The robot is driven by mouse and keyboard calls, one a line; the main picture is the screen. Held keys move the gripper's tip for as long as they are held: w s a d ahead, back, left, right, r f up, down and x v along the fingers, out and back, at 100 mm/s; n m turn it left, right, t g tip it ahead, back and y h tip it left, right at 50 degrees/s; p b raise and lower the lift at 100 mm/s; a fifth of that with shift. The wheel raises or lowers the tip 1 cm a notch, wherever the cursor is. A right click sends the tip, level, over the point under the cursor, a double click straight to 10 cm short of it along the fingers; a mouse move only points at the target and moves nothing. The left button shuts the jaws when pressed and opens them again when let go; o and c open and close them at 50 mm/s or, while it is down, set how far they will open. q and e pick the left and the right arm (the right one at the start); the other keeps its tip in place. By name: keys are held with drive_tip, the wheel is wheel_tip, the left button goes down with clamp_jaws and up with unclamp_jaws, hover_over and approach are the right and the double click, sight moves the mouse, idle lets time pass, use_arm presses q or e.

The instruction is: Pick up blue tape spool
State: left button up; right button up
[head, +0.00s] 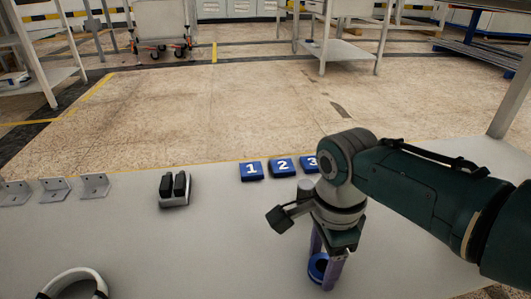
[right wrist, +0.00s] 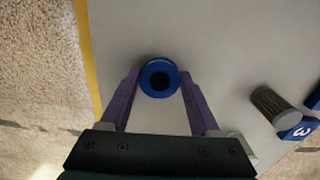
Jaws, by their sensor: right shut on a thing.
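The blue tape spool (head: 318,266) is a small round blue ring with a dark centre on the light table at the lower right of the head view. It also shows in the right wrist view (right wrist: 160,78), between the purple fingers. My right gripper (head: 326,272) points down over the table and is shut on the spool, with one finger on each side of it. Part of the spool is hidden by the fingers in the head view. I cannot tell whether it touches the table. My left gripper is not in view.
Blue number blocks (head: 266,170) stand near the table's far edge, the third partly behind my right arm. A black-topped holder (head: 174,189) and several metal brackets (head: 54,188) are to the left. A white ring-shaped thing (head: 94,276) is lower left.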

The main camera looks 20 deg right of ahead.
drive_tip(key=shift+c, duration=1)
